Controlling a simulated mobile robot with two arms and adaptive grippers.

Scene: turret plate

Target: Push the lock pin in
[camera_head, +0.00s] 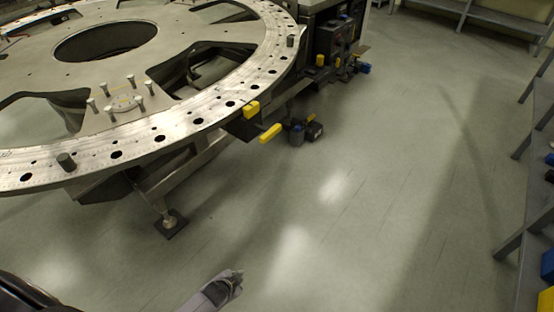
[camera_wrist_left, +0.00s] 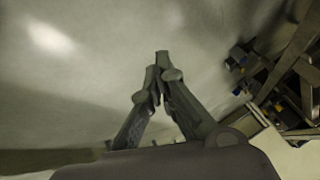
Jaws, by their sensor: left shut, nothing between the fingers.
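The large round metal turret plate (camera_head: 205,117) fills the upper left of the head view, with holes along its rim. At its near right edge are two yellow parts: a yellow block (camera_head: 252,108) at the rim and a yellow handle (camera_head: 270,133) just below it. I cannot tell for certain which one belongs to the lock pin. My left gripper (camera_head: 236,278) is at the bottom of the head view, over open floor, well apart from the plate and the yellow parts. In the left wrist view its fingers (camera_wrist_left: 158,72) meet at the tips, with nothing between them.
Under the plate stands a frame with a foot (camera_head: 170,223). Dark devices with yellow and blue parts (camera_head: 335,45) sit beside the plate. A grey shelf rack (camera_head: 538,140) lines the right side. The floor between is clear.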

